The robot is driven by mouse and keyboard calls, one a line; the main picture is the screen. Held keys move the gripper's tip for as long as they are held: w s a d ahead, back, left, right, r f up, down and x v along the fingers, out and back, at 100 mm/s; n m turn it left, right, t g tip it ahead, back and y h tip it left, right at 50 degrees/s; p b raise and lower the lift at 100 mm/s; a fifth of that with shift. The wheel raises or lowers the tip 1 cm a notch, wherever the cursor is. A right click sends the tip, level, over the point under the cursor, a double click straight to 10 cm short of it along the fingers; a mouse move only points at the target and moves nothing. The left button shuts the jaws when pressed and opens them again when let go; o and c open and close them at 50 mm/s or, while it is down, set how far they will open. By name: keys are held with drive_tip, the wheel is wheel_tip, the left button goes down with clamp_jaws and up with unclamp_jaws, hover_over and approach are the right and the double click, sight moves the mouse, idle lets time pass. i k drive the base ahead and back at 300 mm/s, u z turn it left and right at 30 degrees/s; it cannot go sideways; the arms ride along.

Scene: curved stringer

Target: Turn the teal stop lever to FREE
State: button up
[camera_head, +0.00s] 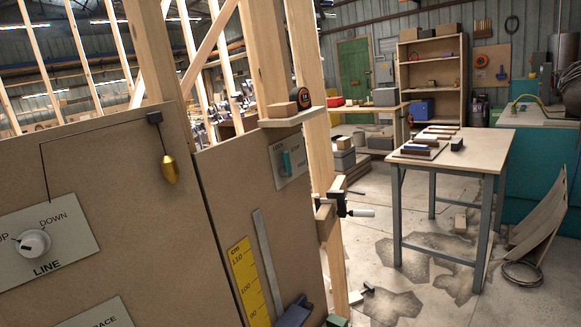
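The teal stop lever (287,161) sits on a small pale plate (298,168) on the right-hand brown panel, just under a little wooden shelf. The lever stands roughly upright. The lettering at the plate's upper left seems to read LOCK; the rest is too small to read, so I cannot tell the lever's setting for sure. My gripper is not seen in this view.
On the left panel are a white LINE knob (33,243) marked UP and DOWN and a hanging brass plumb bob (169,168). A yellow scale (248,283) stands beside a grey bar (267,262). A clamp (335,203) juts out at the panel's right edge. A workbench (470,150) stands farther right.

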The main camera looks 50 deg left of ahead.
sight(286, 172)
drive_tip(key=k, duration=0.6)
drive_tip(key=u, duration=0.5)
drive_tip(key=i, duration=1.45)
drive_tip(key=z, duration=0.35)
